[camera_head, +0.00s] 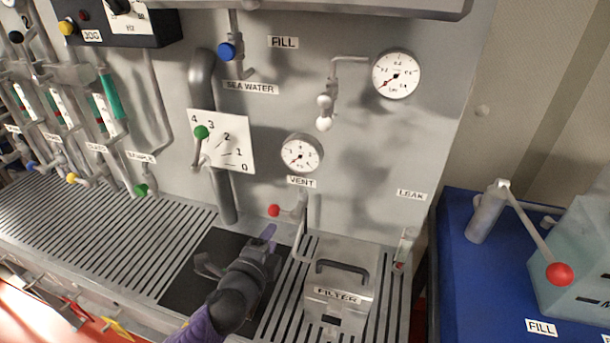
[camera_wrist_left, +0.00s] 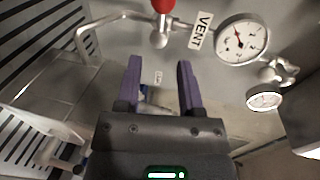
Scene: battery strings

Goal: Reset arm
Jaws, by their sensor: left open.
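My left gripper (camera_head: 262,240) comes up from the bottom of the head view, over the dark plate on the slatted tray, in front of the grey panel. In the left wrist view its two purple fingers (camera_wrist_left: 158,75) are apart, with nothing between them. The red-knobbed VENT valve (camera_head: 274,210) is on the panel just beyond the gripper; in the wrist view its red knob (camera_wrist_left: 163,5) is past the fingers at the top. My right gripper is in neither view.
The FILTER box (camera_head: 340,300) with a handle stands right of my left gripper. A lever with a green knob (camera_head: 201,132) and gauges (camera_head: 302,153) are on the panel above. A blue bench (camera_head: 480,290) with a red-knobbed lever (camera_head: 558,273) is at the right. The slatted tray (camera_head: 90,225) is clear at left.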

